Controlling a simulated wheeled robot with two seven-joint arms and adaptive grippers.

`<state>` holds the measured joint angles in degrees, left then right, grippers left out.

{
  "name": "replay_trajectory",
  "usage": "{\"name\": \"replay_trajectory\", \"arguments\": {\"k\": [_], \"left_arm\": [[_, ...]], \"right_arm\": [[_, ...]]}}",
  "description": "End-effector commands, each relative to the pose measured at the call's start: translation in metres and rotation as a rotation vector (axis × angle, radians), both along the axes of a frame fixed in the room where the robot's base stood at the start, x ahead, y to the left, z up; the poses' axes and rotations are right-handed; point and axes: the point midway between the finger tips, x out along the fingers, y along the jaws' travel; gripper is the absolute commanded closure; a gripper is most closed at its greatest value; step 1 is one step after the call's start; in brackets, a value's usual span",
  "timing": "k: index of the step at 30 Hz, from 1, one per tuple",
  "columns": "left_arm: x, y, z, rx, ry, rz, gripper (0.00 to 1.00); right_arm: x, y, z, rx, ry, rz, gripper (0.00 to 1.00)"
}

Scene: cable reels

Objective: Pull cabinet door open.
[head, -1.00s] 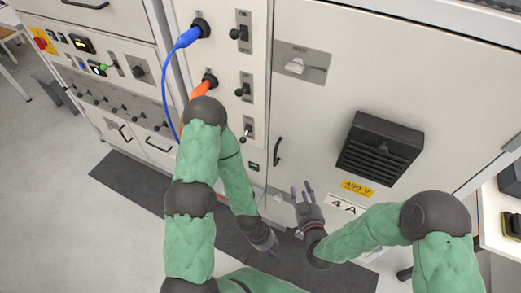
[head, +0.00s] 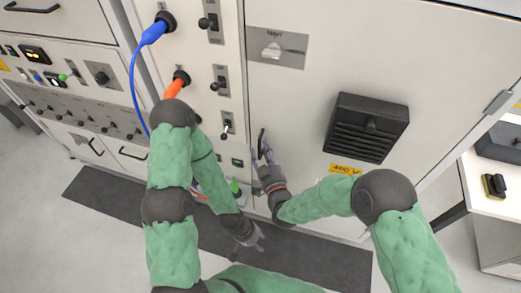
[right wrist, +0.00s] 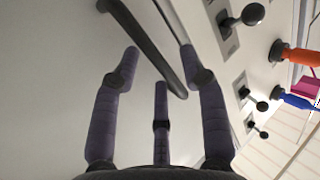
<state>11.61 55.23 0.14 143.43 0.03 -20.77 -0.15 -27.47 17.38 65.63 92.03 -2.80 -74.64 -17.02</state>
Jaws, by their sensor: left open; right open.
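The large beige cabinet door (head: 295,95) fills the middle of the head view and looks shut. Its dark vertical handle (head: 262,139) is near the door's left edge. My right gripper (head: 266,157) is open, with its fingers at the lower part of the handle. In the right wrist view the black bar of the handle (right wrist: 145,42) runs between the spread fingers (right wrist: 163,65); I cannot tell whether they touch it. My left gripper (head: 252,240) is open and empty, low in front of the cabinet over the dark mat.
A panel left of the door carries a blue plug (head: 155,32), an orange plug (head: 176,86) and several black switches. A black vent box (head: 367,127) juts from the door. A dark mat (head: 110,200) lies on the floor. A table (head: 485,220) stands at the right.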

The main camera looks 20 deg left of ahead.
Motion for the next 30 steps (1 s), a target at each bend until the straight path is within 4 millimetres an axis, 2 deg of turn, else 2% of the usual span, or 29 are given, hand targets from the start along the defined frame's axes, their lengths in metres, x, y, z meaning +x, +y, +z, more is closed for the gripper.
{"name": "replay_trajectory", "arguments": {"k": [6, 14, 15, 19, 20, 30], "left_arm": [[0.0000, 0.0000, -0.0041, 0.000, 0.000, 0.000, 0.56], [0.0002, 0.0000, -0.0039, 0.000, 0.000, 0.000, 0.56], [0.0002, 0.0000, -0.0039, 0.000, 0.000, 0.000, 0.56], [0.0002, 0.0000, -0.0039, 0.000, 0.000, 0.000, 0.56], [0.0001, 0.0001, -0.0040, 0.000, 0.000, 0.000, 0.56], [0.0001, 0.0001, -0.0043, 0.000, 0.000, 0.000, 0.56]], "right_arm": [[0.0125, 0.0079, -0.0001, 0.000, 0.000, 0.000, 0.57], [0.0137, 0.0085, 0.0005, 0.001, 0.001, 0.000, 0.57], [0.0136, 0.0084, 0.0005, 0.001, 0.001, 0.000, 0.59], [0.0136, 0.0083, 0.0003, 0.001, 0.001, 0.000, 0.96], [0.0135, 0.0084, 0.0003, 0.001, 0.001, 0.000, 1.00], [0.0119, 0.0077, -0.0001, 0.000, 0.001, 0.004, 1.00]]}}
